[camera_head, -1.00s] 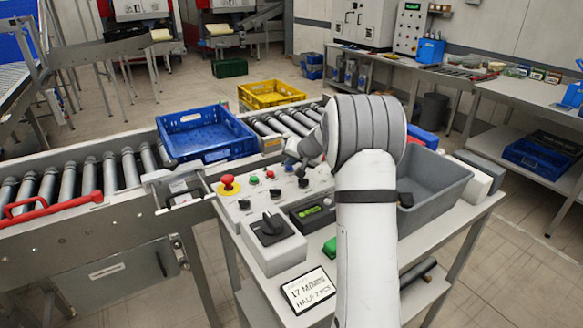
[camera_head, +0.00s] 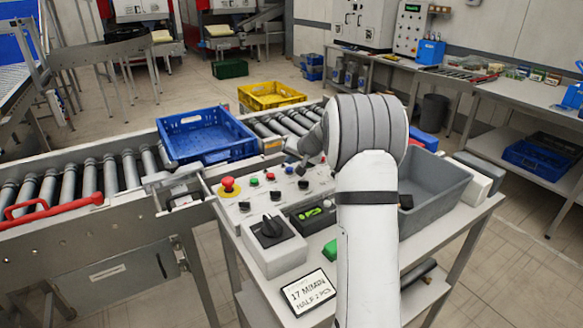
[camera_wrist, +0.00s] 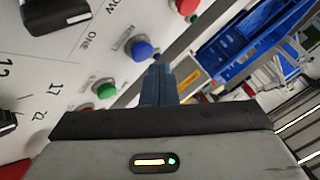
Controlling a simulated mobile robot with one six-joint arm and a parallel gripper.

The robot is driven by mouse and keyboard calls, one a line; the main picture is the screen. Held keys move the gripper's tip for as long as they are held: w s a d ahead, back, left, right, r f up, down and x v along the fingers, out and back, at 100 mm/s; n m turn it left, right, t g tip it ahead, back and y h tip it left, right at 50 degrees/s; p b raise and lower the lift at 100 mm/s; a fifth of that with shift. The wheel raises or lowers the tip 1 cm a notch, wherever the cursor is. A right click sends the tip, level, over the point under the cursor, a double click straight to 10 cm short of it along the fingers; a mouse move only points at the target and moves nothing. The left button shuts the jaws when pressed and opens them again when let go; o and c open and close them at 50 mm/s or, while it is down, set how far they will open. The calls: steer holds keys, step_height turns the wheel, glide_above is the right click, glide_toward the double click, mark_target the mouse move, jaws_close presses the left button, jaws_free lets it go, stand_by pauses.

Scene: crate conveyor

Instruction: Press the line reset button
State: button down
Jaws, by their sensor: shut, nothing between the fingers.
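The control panel (camera_head: 240,206) is a pale sloped box with a red mushroom button (camera_head: 228,184) at its left and smaller green and red buttons along its top. In the wrist view, a blue button (camera_wrist: 141,49) in a metal ring sits just left of my gripper (camera_wrist: 159,68). A green button (camera_wrist: 105,89) lies lower left, and part of a red button (camera_wrist: 187,6) shows at the top. My gripper is shut and empty, its fingertips close to the blue button. I cannot tell whether they touch. My arm hides the panel's right part in the head view.
A blue crate (camera_head: 205,148) sits on the roller conveyor (camera_head: 128,166) behind the panel, with a yellow crate (camera_head: 270,96) farther back. A grey bin (camera_head: 437,203) stands right of my arm. A black rotary switch (camera_head: 270,227) and a text card (camera_head: 306,291) are nearer.

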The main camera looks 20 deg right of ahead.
mark_target(292, 170)
steer(key=shift+r+p, duration=1.45)
steer(key=shift+r, duration=1.1)
steer(key=shift+f, duration=0.1)
steer(key=s+a+r+n+g, duration=0.25)
steer(key=s+a, duration=0.35)
steer(key=s, duration=0.4)
steer(key=s+a+r+n+g, duration=0.1)
steer(key=s+a+r, duration=0.2)
steer(key=s+a, duration=0.55)
steer(key=s+f+n+g+h, duration=0.1)
steer(key=s+f, duration=0.1)
steer(key=s, duration=1)
steer(key=s+f+n+g+h, duration=0.1)
steer(key=s+f, duration=0.1)
steer(key=s, duration=1.1)
steer(key=shift+s+h, duration=0.3)
